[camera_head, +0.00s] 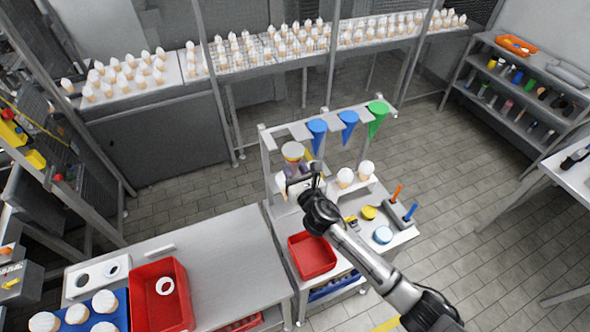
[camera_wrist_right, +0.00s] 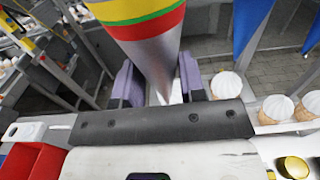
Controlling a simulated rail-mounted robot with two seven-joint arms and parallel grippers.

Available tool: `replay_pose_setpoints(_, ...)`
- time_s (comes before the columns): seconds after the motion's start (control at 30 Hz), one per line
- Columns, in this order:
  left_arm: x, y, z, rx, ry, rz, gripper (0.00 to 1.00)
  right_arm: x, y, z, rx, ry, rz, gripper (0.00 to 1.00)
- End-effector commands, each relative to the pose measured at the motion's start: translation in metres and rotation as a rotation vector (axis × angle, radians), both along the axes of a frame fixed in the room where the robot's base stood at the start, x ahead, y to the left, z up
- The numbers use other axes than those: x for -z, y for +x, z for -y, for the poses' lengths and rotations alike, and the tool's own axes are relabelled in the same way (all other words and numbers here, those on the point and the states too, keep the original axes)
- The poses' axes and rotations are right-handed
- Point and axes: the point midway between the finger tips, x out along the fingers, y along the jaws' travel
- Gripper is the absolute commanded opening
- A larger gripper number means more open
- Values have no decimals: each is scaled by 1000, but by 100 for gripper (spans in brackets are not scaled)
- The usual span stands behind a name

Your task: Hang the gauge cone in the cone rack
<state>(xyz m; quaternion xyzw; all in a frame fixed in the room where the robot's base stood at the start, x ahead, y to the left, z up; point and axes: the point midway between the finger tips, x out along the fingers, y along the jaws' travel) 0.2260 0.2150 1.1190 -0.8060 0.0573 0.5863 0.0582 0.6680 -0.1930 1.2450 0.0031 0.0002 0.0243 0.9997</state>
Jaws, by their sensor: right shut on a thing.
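The gauge cone (camera_head: 293,151) is silver with red, yellow and green bands and stands roughly upright, point down. My right gripper (camera_head: 291,172) is shut on it. In the right wrist view, the purple fingers of the gripper (camera_wrist_right: 161,84) sit on both sides of the cone's narrow part, and the banded cone (camera_wrist_right: 148,35) rises above them. The cone rack (camera_head: 297,129) is a grey frame with a slotted top bar. The cone is at the bar's left part; I cannot tell whether it touches the bar. My left gripper is not in view.
Two blue cones (camera_head: 317,128) and a green cone (camera_head: 378,110) hang in the rack. Several white-topped cones (camera_head: 345,176) stand below on the bench.

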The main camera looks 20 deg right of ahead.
Motion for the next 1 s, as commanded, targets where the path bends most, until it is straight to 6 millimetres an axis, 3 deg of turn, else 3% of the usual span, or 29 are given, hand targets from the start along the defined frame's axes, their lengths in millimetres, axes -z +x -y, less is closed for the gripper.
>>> replay_pose_setpoints(1.0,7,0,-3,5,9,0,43,0,27,-1,0,-1,1,17)
